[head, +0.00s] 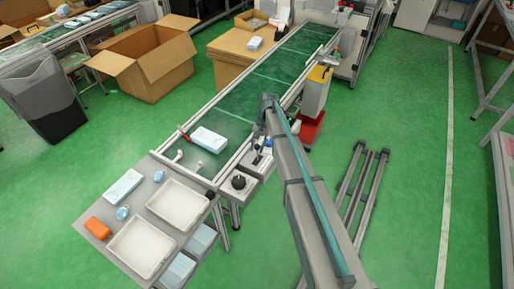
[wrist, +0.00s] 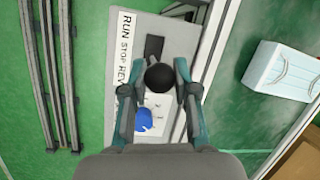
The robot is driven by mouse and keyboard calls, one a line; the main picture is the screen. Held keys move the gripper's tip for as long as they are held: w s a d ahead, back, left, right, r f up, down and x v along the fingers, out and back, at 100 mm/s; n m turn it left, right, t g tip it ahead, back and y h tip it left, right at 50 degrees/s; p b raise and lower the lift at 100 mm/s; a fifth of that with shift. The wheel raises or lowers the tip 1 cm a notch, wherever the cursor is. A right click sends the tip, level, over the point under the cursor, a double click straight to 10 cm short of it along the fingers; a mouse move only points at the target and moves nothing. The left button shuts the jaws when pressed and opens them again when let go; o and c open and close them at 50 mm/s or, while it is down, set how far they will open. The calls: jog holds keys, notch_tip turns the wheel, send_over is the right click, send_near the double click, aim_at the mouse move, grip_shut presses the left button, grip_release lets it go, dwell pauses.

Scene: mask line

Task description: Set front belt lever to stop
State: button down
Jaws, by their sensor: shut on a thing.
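The lever's round black knob (wrist: 160,77) is between the two fingers of my gripper (wrist: 156,92) in the wrist view, and the gripper is shut on it. The label plate (wrist: 124,48) reads RUN, STOP, REV. The knob appears about level with REV in the picture, but its height above the panel hides the lever's true setting. In the head view my gripper (head: 262,138) is low over the control boxes at the near end of the belt, and the lever is hidden there.
A blue knob (wrist: 144,120) sits close to the fingers. A box with a black dial (head: 238,183) stands nearby. A mask pack (head: 209,139) lies on the green belt (head: 235,104). A table with white trays (head: 142,246) stands at lower left.

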jog(key=shift+w+d, duration=0.15)
jog(key=c, duration=0.9)
grip_release()
jog(key=shift+f, duration=0.1)
jog(key=shift+o, duration=0.2)
jog(key=shift+r, duration=0.2)
jog(key=shift+r, duration=0.25)
jog(key=v, duration=1.1)
jog(key=shift+d, duration=0.15)
